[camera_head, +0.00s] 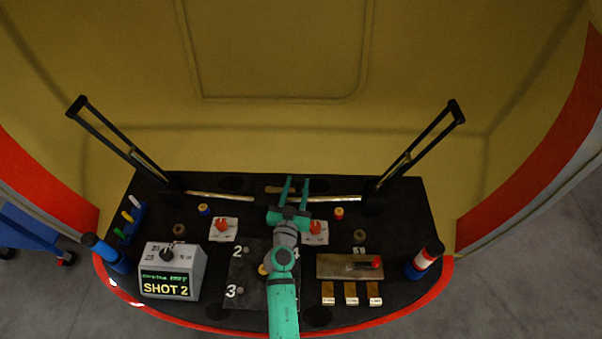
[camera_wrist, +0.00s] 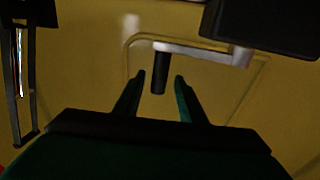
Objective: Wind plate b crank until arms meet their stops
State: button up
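In the wrist view, a pale metal crank arm (camera_wrist: 205,51) ends in a dark handle (camera_wrist: 160,75) that points down the picture. My gripper (camera_wrist: 160,78) is open, with a finger on either side of the handle's end and a gap on both sides. In the head view my gripper (camera_head: 295,181) reaches over the back middle of the black bench. Two black arms tilt outward, the left arm (camera_head: 128,145) and the right arm (camera_head: 420,148). Pale rods (camera_head: 220,196) run from their bases toward the middle. I cannot read any plate b label.
A grey box (camera_head: 173,271) with a "SHOT 2" display stands front left. White plates with red knobs (camera_head: 221,227) flank my arm. A brass plate (camera_head: 349,268) with a red-ended lever is at right. Cylinders stand at the left (camera_head: 105,254) and right (camera_head: 424,259) edges.

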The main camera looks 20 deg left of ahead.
jog(key=w, duration=0.5)
jog(key=shift+w+a, duration=0.25)
jog(key=shift+w, duration=0.05)
grip_shut()
